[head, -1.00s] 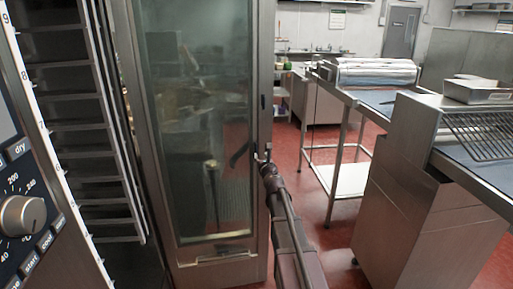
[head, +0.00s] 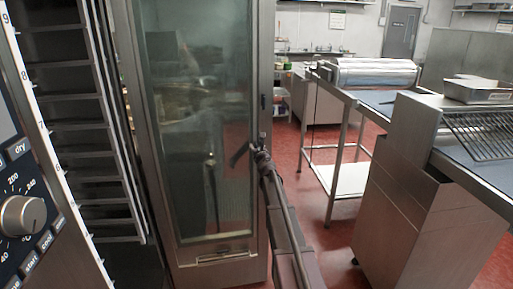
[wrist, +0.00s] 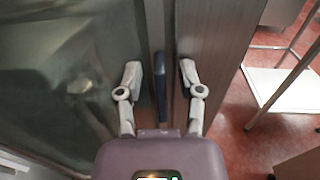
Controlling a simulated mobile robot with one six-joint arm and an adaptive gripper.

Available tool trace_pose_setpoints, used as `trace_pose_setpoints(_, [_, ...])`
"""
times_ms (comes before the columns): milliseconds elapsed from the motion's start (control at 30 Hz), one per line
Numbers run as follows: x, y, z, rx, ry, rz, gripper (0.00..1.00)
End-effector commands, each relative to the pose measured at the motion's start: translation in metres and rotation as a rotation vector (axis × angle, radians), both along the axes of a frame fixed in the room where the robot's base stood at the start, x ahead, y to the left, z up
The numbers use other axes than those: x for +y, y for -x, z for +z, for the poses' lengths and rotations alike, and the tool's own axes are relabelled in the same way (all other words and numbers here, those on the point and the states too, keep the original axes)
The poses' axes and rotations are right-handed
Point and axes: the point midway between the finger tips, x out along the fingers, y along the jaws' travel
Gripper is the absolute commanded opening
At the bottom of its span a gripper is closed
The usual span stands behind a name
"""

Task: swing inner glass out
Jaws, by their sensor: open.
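The tall oven door stands open in the head view, with its glass pane (head: 193,130) in a steel frame (head: 262,60). The glass also fills the left of the wrist view (wrist: 50,85). My gripper (head: 260,142) is at the right edge of the door, around mid-height. In the wrist view my gripper (wrist: 160,74) is open and empty, one finger at the glass side and one over the steel side. A dark upright strip (wrist: 160,85) on the door edge lies between the fingers. Contact cannot be told.
The oven cavity with rack rails (head: 90,130) is left of the door, and a control panel with a knob (head: 22,215) is at far left. A steel counter (head: 415,180) and a table with a lower shelf (head: 338,180) stand right. Red floor (head: 310,210) is clear between.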

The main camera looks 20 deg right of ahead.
Motion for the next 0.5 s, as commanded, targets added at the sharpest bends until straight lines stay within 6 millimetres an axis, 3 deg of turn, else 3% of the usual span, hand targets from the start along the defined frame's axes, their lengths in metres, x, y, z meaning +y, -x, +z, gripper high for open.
trace_pose_setpoints(133, [0.0000, 0.0002, 0.0000, 0.000, 0.000, 0.000, 0.46])
trace_pose_setpoints(300, [0.0001, 0.0003, 0.0000, 0.000, 0.000, 0.000, 0.00])
trace_pose_setpoints(500, [-0.0001, 0.0002, 0.0000, 0.000, 0.000, 0.000, 0.00])
